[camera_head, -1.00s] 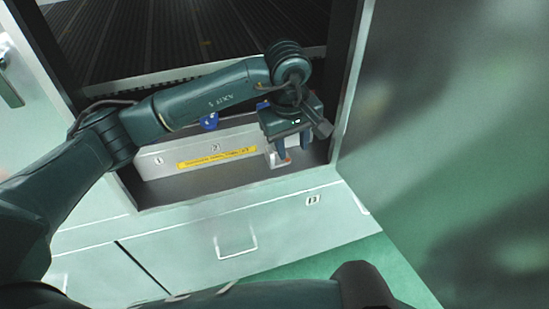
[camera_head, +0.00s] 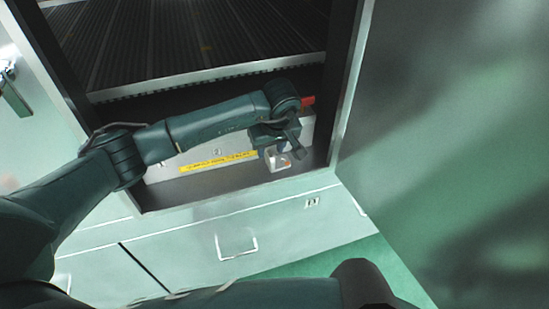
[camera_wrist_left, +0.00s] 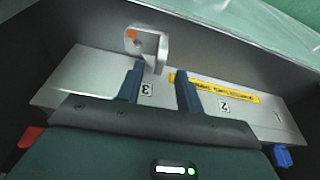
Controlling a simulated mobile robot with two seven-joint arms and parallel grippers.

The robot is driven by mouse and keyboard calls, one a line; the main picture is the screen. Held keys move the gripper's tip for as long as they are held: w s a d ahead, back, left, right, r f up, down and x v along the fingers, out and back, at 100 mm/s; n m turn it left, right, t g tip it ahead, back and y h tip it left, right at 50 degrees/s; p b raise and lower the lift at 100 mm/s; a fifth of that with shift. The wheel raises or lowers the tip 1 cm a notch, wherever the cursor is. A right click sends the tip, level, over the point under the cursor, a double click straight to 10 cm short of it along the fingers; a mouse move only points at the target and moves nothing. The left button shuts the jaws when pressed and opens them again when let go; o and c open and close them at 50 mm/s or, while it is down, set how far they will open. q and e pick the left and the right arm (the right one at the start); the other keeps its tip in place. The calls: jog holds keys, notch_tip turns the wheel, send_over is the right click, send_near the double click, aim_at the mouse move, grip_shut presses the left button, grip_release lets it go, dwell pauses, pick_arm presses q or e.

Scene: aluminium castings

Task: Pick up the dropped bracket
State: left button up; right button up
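The bracket (camera_head: 278,161) is a small light-grey angled casting on the dark ledge in front of the numbered metal panel. It also shows in the left wrist view (camera_wrist_left: 149,44), with an orange spot on one face. My left gripper (camera_head: 273,149) is right at the bracket. In the left wrist view its two blue-grey fingers (camera_wrist_left: 160,72) are apart. The bracket lies just past the fingertips, mostly toward the left finger; I cannot tell whether they touch. My right gripper is not in view.
The metal panel (camera_wrist_left: 85,75) carries a yellow label (camera_head: 213,163). A red part (camera_head: 308,100) and a blue knob (camera_wrist_left: 283,156) sit at its ends. A dark frame post (camera_head: 345,90) stands close right of the gripper. A drawer with a handle (camera_head: 237,248) is below.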

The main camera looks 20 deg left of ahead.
aim_at(279, 158)
pick_arm(q)
jog(key=shift+x, duration=1.3)
jog(key=shift+c, duration=0.5)
grip_shut()
